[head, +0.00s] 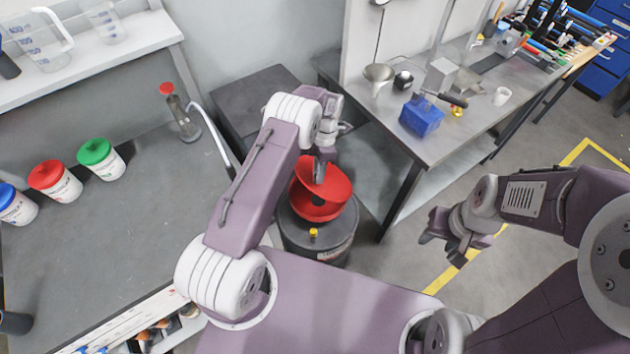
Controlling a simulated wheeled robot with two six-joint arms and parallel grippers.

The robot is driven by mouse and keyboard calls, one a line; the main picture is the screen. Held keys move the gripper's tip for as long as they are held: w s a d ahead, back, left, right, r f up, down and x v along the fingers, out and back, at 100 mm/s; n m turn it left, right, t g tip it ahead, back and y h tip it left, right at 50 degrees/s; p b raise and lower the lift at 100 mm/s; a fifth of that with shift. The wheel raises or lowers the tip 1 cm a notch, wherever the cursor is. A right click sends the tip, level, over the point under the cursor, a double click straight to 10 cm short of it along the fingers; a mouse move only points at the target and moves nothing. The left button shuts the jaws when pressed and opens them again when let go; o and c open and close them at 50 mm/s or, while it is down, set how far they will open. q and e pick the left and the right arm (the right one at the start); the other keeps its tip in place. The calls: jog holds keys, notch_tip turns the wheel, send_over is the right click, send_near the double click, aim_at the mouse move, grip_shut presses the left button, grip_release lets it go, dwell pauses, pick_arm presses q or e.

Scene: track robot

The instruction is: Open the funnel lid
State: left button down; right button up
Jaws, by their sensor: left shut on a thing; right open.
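A red funnel (312,208) sits on top of a dark drum (318,240) in the middle of the head view. Its red lid (338,182) stands tilted up at the back, and part of the bowl shows below it. My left gripper (321,176) points down at the lid and is shut on it; the fingers hide the exact contact. My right gripper (436,238) is open and empty, out to the right of the drum over the floor.
A grey workbench (435,140) with a blue box (421,116) stands right of the drum. A dark cabinet (255,90) is behind it. The left counter (110,220) holds several lidded tubs and a bottle (180,118). Floor near my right gripper is clear.

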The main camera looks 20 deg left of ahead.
pick_arm(q)
jog(key=shift+w+d+r, duration=0.1)
jog(key=shift+d, duration=0.05)
dwell(0.3)
jog(key=c, duration=1.2)
grip_release()
jog(key=b+v, duration=0.2)
jog(key=v, duration=0.7)
jog(key=shift+w, duration=0.2)
jog(key=shift+d, duration=0.1)
